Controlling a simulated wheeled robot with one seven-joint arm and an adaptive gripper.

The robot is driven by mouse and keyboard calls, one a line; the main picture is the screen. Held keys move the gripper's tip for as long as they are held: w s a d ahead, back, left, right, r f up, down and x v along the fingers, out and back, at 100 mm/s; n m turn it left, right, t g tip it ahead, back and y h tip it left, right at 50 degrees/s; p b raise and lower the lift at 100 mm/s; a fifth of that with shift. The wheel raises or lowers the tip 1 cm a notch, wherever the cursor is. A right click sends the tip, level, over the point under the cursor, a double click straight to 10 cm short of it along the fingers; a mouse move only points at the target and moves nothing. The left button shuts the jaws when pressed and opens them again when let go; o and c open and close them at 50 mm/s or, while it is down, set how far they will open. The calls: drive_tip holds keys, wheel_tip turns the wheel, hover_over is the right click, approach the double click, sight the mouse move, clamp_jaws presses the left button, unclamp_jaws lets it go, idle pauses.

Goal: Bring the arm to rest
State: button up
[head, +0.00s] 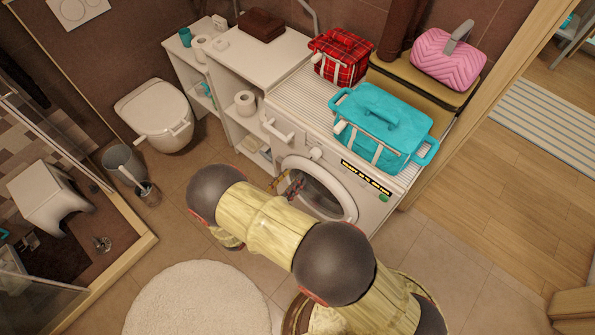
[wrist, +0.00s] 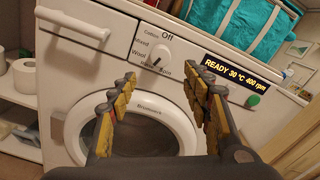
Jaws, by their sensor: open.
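My arm (head: 255,220) reaches across the lower middle of the head view, in front of a white washing machine (head: 378,208). My gripper (wrist: 162,78) is open in the wrist view. Its two yellow and grey fingers stand apart with nothing between them. They point toward the machine's front, near the dial (wrist: 159,56) and the round door (wrist: 150,108). The door appears closed, and the fingers hide parts of its rim. The machine's display reads "READY 30 °C 400 rpm". I cannot tell from these views whether the fingertips touch the machine.
A turquoise basket (head: 385,115), a red plaid basket (head: 338,58) and a pink basket (head: 447,58) stand on or behind the machine. White shelves (head: 240,128) and a toilet (head: 155,112) are to the left. A round rug (head: 198,300) lies on clear floor; wooden floor is at right.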

drive_tip(key=shift+s+a, duration=0.15)
idle(0.5)
drive_tip(key=s+d+f+m+g+h, duration=0.1)
drive_tip(key=s+d+f+m+g, duration=0.3)
drive_tip(key=s+d, duration=0.15)
drive_tip(key=s+d+r+m+g, duration=0.4)
drive_tip(key=s+r+m+g, duration=0.2)
drive_tip(key=r+m+g, duration=0.15)
drive_tip(key=s+d+r+m+g+y, duration=0.2)
drive_tip(key=r+m+y, duration=0.3)
drive_tip(key=r+m, duration=0.3)
drive_tip(key=s+d+r+m+g+y, duration=0.1)
drive_tip(key=s+r+m+g+y, duration=0.15)
drive_tip(key=r+m+y, duration=0.6)
drive_tip(key=s+d+r+m+t, duration=0.1)
drive_tip(key=d+r+m+t, duration=0.1)
drive_tip(key=d+r, duration=0.3)
drive_tip(key=s+d+r+m+t+h, duration=0.1)
drive_tip(key=d+r+m+t, duration=0.2)
drive_tip(key=r, duration=1.1)
drive_tip(key=d+t, duration=0.2)
drive_tip(key=d, duration=0.1)
drive_tip(key=shift+d+r, duration=0.2)
drive_tip(key=shift+r, duration=0.05)
